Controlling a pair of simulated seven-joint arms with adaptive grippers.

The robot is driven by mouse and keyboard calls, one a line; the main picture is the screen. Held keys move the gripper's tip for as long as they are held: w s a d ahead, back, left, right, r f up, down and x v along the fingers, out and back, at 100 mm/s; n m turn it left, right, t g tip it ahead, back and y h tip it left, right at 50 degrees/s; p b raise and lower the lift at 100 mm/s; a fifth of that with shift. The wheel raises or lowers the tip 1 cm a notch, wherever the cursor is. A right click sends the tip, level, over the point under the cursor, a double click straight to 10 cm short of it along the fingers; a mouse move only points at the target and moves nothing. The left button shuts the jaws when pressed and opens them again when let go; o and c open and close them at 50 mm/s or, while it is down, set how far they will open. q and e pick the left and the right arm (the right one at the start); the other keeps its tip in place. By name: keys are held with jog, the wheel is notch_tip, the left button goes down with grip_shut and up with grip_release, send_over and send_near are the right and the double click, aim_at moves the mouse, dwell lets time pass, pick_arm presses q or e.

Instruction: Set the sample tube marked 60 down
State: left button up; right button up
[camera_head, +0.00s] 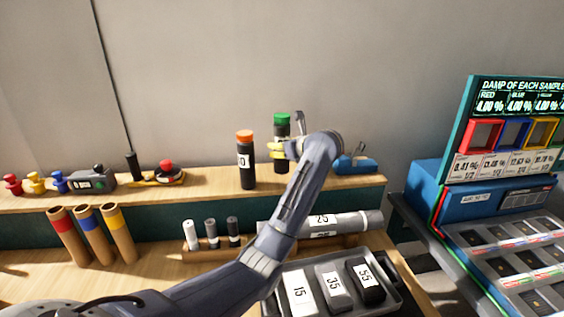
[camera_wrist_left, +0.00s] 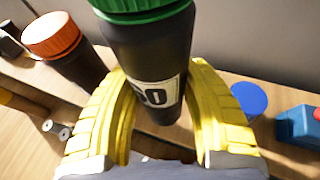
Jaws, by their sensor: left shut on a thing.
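The green-capped black tube (camera_head: 282,129) is upright at the back shelf. Its white label (camera_wrist_left: 158,95) shows in the left wrist view; it ends in 0, and its first digit is partly hidden by a finger, so I cannot fully read it. My left gripper (camera_head: 279,150) has its yellow fingers on both sides of this tube. The wrist view shows the left gripper (camera_wrist_left: 163,110) shut on the tube's body below the green cap. Whether the tube's base touches the shelf is unclear. My right gripper is not in view.
An orange-capped black tube (camera_head: 246,164) stands just left on the shelf (camera_head: 215,192). A blue device (camera_head: 356,163) is to the right. Below are a tray (camera_head: 398,300) of numbered blocks, a lying grey roll (camera_head: 350,221) and small cylinders (camera_head: 212,233). Clear shelf lies left of the orange-capped tube.

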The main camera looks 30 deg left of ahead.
aim_at(286, 161)
pick_arm(q)
jog(key=shift+f, duration=2.6)
jog(key=o, duration=1.2)
jog(key=shift+f, duration=0.15)
jog(key=shift+r, duration=0.2)
jog(key=v, duration=1.2)
jog(key=shift+s+f, duration=0.1)
